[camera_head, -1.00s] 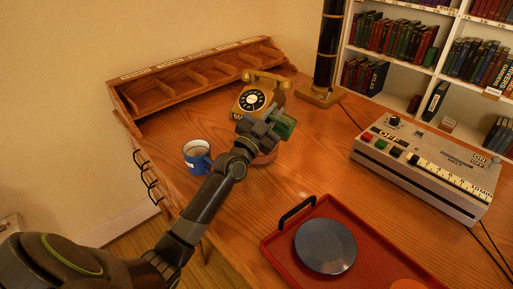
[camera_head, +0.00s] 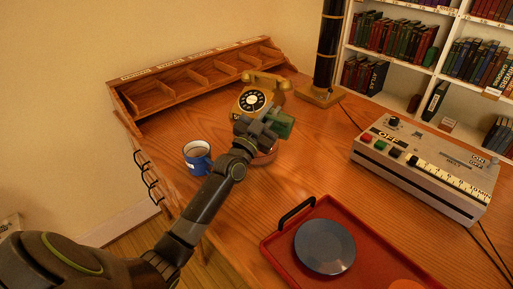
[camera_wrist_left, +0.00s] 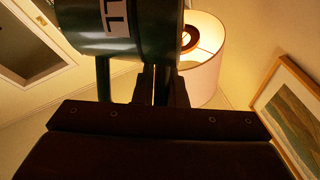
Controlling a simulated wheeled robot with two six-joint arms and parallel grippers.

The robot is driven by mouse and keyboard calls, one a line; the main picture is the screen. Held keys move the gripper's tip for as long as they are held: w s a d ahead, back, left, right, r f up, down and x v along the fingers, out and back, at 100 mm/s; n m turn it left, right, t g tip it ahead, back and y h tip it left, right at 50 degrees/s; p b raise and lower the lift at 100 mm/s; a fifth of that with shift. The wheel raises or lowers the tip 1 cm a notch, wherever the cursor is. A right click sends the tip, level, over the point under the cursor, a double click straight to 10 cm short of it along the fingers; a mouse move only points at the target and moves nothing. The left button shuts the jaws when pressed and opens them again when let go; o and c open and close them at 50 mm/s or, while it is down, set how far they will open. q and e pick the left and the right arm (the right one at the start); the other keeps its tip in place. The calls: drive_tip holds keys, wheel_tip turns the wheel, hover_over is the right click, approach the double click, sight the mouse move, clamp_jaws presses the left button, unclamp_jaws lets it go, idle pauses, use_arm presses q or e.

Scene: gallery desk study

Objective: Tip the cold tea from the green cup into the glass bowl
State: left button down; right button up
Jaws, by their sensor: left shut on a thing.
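The green cup (camera_head: 284,124) is in my left gripper (camera_head: 266,124), held above the desk in front of the telephone. The cup lies tipped well over, nearly on its side. In the left wrist view the cup (camera_wrist_left: 112,32) fills the top, with a white label, and the gripper fingers (camera_wrist_left: 162,88) are shut on its handle side. The glass bowl (camera_head: 266,158) stands on the desk just below the cup, partly hidden by my wrist. The inside of the cup and any tea flowing from it cannot be seen. My right gripper is not in view.
A blue mug (camera_head: 197,157) stands left of my forearm. A gold telephone (camera_head: 256,97) is behind the gripper. A red tray (camera_head: 280,247) with a blue-grey plate (camera_head: 325,246) lies in front, and a grey control box (camera_head: 425,168) stands at right. The desk between them is clear.

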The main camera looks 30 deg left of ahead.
use_arm(q)
drive_tip(key=shift+r, duration=0.1)
drive_tip(key=shift+a+r+n, duration=0.1)
drive_tip(key=shift+a+n, duration=0.15)
drive_tip(key=shift+n, duration=0.25)
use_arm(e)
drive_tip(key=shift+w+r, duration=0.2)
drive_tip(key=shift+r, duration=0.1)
